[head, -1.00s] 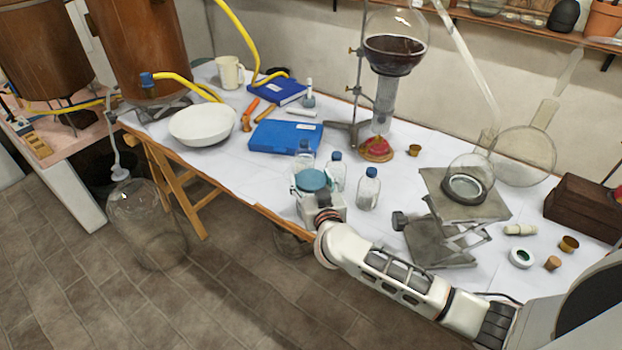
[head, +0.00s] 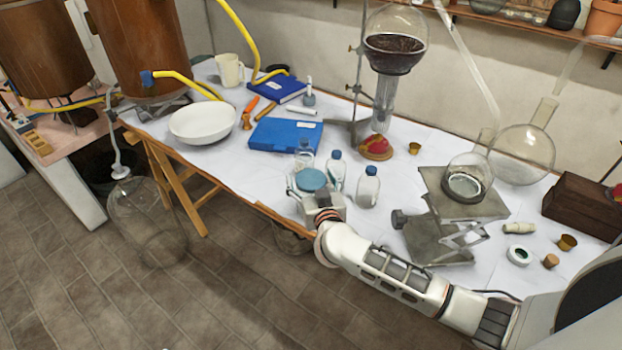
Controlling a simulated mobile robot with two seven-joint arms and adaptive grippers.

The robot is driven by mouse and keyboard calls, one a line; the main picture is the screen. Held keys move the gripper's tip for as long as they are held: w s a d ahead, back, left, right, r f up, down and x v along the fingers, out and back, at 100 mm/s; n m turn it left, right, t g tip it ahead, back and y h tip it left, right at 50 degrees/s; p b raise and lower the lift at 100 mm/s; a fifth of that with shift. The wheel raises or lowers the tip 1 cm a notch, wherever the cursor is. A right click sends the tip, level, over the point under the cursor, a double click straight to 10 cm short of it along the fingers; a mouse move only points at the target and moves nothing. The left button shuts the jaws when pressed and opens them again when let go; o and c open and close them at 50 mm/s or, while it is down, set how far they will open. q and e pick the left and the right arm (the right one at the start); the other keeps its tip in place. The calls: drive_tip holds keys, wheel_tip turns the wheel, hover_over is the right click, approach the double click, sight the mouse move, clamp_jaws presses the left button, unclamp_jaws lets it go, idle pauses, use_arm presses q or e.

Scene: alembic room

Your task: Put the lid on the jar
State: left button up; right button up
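A round teal-blue lid (head: 312,180) lies flat at the table's front edge, near the middle of the head view. My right gripper (head: 311,188) is at the lid, with its palm on the near side and its fingers around the lid's sides. The lid and the palm hide much of the fingers, so I cannot tell whether they press on it. Whether a jar stands under the lid is also hidden. My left gripper is not in view.
Several small blue-capped bottles, one of them a clear bottle (head: 368,187), stand close behind and right of my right gripper. A lab jack (head: 428,240) is further right. A blue case (head: 286,135) and a white bowl (head: 202,122) are left. A large glass vessel (head: 148,225) stands on the floor.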

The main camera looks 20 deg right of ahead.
idle(0.3)
drive_tip(key=shift+s, duration=0.3)
drive_tip(key=s+r, duration=0.1)
drive_tip(key=s, duration=1)
drive_tip(key=shift+s+a+r, duration=0.15)
drive_tip(key=shift+a+r, duration=0.25)
drive_tip(key=shift+r, duration=0.1)
